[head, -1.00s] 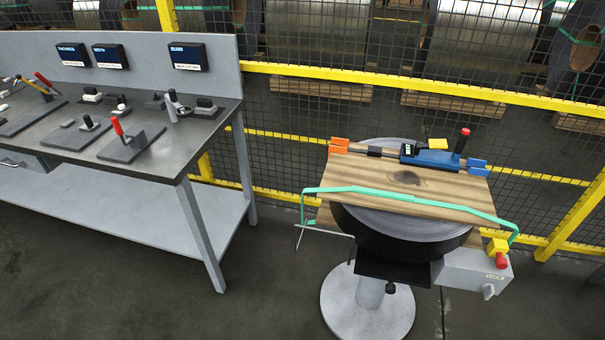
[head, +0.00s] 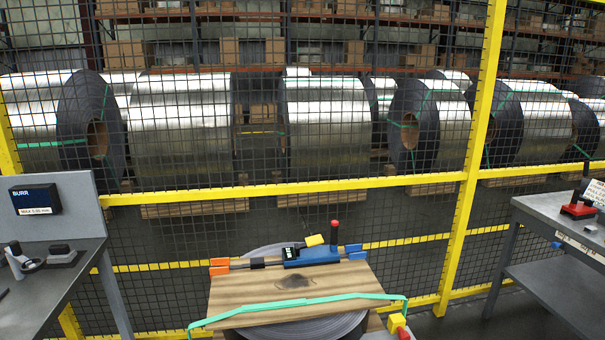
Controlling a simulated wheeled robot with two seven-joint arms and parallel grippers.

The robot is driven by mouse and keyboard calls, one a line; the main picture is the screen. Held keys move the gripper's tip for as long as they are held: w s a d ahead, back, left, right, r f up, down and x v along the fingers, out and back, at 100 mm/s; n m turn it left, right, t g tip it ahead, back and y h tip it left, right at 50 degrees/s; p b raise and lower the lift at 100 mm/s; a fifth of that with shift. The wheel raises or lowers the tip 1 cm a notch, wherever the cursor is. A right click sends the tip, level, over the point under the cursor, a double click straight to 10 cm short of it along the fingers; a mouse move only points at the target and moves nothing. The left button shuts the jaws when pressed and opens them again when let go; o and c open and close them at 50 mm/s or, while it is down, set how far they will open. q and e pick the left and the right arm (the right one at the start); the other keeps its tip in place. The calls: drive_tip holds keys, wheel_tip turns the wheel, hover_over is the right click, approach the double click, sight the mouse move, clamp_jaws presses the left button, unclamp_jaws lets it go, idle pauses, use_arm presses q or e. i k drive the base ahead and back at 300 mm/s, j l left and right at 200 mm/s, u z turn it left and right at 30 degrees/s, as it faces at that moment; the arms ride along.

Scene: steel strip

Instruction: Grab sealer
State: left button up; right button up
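No tool in view is labelled as the sealer, so I cannot tell for sure which one it is. A blue tool (head: 312,256) with a red-topped lever, a small display and orange and blue end pieces lies along the far edge of a wooden board (head: 240,295). A red tool (head: 578,210) with a dark upright part stands on the right bench (head: 545,213), partly cut by the picture's edge. Neither of my grippers shows.
A green strap (head: 300,304) crosses the board, which rests on a round coil stand. A left bench (head: 60,270) holds small gauges and a burr display (head: 35,199). A yellow-framed mesh fence (head: 300,191) stands behind, with steel coils (head: 325,120) beyond it.

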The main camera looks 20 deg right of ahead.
sight(580, 210)
drive_tip(key=z, duration=2.35)
drive_tip(key=i+l+z, duration=0.1)
drive_tip(key=i+z, duration=0.15)
drive_tip(key=i, duration=0.65)
drive_tip(key=i+z, duration=0.25)
drive_tip(key=i, duration=0.6)
drive_tip(key=i+u, duration=0.85)
drive_tip(key=i+j+u, duration=0.1)
drive_tip(key=i, duration=0.35)
drive_tip(key=i+j+u, duration=0.1)
drive_tip(key=i, duration=0.4)
